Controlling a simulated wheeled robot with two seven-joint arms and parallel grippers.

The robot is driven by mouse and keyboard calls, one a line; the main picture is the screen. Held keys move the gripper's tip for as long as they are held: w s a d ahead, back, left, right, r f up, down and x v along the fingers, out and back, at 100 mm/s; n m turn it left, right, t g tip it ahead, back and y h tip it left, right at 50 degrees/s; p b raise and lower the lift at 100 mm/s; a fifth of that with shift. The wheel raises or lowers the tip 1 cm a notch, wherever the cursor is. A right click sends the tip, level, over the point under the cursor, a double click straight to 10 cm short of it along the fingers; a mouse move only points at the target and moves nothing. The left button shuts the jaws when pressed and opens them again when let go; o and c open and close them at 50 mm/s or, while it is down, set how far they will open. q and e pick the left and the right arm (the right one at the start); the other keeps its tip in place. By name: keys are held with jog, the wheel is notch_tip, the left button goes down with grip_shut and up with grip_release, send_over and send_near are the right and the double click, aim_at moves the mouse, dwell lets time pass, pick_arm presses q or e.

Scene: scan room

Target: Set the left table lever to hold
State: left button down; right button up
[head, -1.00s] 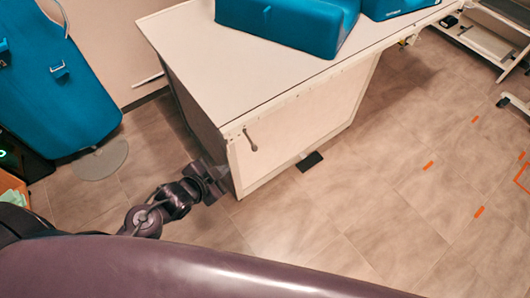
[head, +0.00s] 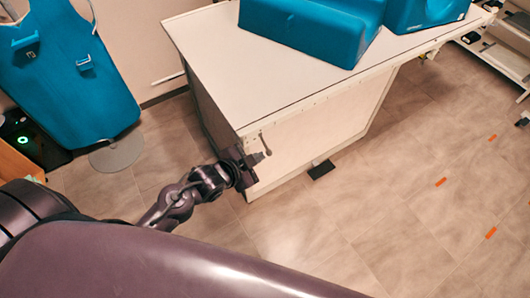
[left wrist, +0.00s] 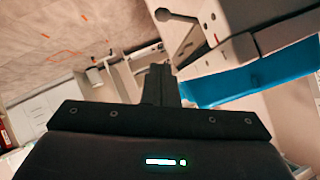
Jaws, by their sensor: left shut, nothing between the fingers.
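The lever (head: 264,143) is a small dark handle on the near end of the white table (head: 300,72), just below the top's edge. It hangs down, slightly tilted, with its knob at the lower end. My left gripper (head: 259,158) is shut and empty, close beside the lever's lower end. In the left wrist view, the shut fingers (left wrist: 161,78) point up, and the lever's dark knob (left wrist: 163,15) shows beyond them, apparently apart. Whether the gripper touches the lever in the head view I cannot tell. My right gripper is not in view.
Blue cushions (head: 315,28) lie on the table. A blue padded board (head: 70,85) leans at the left wall. A black pedal (head: 321,169) is on the floor by the table's base. The floor to the right is clear, with orange marks.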

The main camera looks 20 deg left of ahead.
aim_at(271, 152)
pick_arm(q)
jog(key=w+f, duration=0.5)
jog(key=f, duration=0.1)
jog(key=shift+w+d+p, duration=0.2)
jog(key=shift+w+p, duration=0.1)
jog(key=shift+p, duration=0.1)
jog(key=shift+f, duration=0.15)
jog(key=shift+f+b, duration=0.15)
jog(key=shift+b, duration=0.2)
jog(key=shift+f+m, duration=0.1)
jog(key=shift+m, duration=0.2)
jog(key=w+a+f+m+t+y+b, duration=0.2)
jog(key=f+m+t+b, duration=0.4)
jog(key=b, duration=0.5)
jog(key=shift+w+a+m+t+y, duration=0.3)
jog(key=shift+a+m+t+y, duration=0.1)
jog(key=shift+a+m+y, duration=0.25)
